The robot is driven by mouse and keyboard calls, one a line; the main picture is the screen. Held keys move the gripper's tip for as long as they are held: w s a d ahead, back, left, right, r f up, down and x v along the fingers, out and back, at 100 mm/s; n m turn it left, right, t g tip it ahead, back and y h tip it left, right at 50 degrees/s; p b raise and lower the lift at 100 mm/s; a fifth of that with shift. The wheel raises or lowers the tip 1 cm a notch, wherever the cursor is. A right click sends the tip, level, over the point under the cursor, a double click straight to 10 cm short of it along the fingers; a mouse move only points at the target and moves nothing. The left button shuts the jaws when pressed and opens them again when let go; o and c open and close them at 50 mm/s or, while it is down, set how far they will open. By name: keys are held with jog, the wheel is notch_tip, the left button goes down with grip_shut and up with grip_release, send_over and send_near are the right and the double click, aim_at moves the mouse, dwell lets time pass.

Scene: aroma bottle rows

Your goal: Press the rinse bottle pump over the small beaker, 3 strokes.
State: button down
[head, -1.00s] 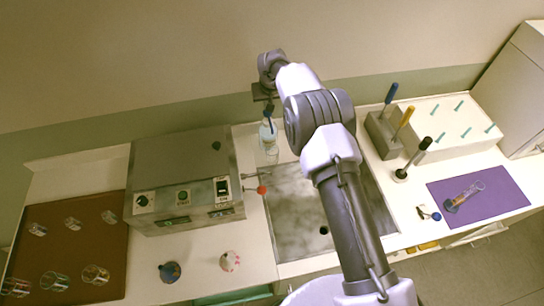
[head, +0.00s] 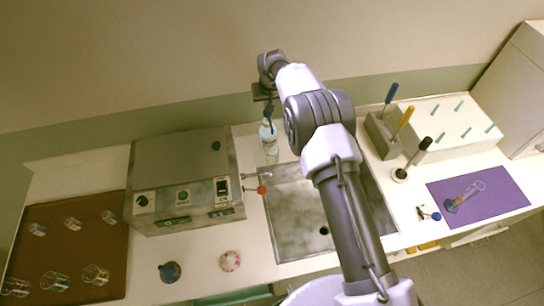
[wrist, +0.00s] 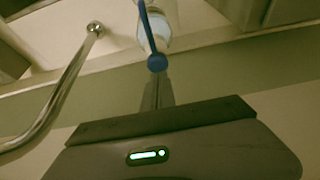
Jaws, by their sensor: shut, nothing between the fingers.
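The rinse bottle (head: 267,133), clear with a blue pump top, stands at the back of the counter, left of the sink. Its blue pump (wrist: 157,62) shows in the wrist view just beyond my fingertips. The small beaker (head: 272,154), clear glass, stands right in front of the bottle. My gripper (head: 268,102) is shut and empty, pointing down over the pump top. In the wrist view my closed fingers (wrist: 158,82) line up with the blue pump. Whether they touch it, I cannot tell. The beaker is not clear in the wrist view.
A grey box with knobs (head: 184,185) stands left of the beaker. The sink (head: 290,215) and its curved tap (wrist: 60,98) are close by. A tool block (head: 382,133), a white rack (head: 440,125) and a purple mat (head: 500,190) are at right. A brown tray (head: 60,245) holds several glasses.

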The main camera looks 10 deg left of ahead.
jog(key=shift+f, duration=0.15)
jog(key=shift+f+b, duration=1.35)
jog(key=shift+b, duration=0.1)
jog(key=shift+r+p, duration=0.55)
jog(key=shift+r, duration=0.85)
jog(key=shift+f, duration=0.1)
